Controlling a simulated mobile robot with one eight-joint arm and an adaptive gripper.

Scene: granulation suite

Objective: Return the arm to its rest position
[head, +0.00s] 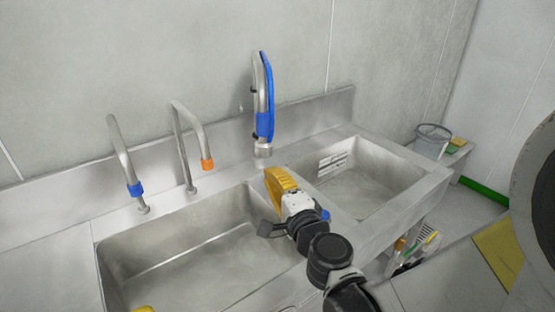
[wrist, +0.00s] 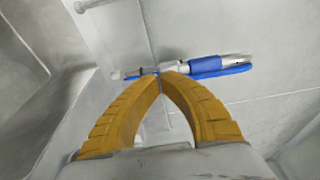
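My arm reaches out over the double steel sink from the lower right of the head view. My gripper (head: 270,172) has yellow fingers and is over the divider between the two basins, just below and in front of the blue-marked faucet. In the wrist view the two fingers of my gripper (wrist: 165,72) curve together and meet at the tips. I see nothing held between them. The blue-marked faucet (wrist: 205,66) lies behind the fingertips there; I cannot tell the exact gap to it.
The left basin (head: 190,262) is open below my arm, and the right basin (head: 370,185) is beside it. The blue-marked faucet (head: 265,122), an orange-tipped tap (head: 206,150) and a blue-banded tap (head: 125,160) stand along the back. A bucket (head: 432,142) is at the right.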

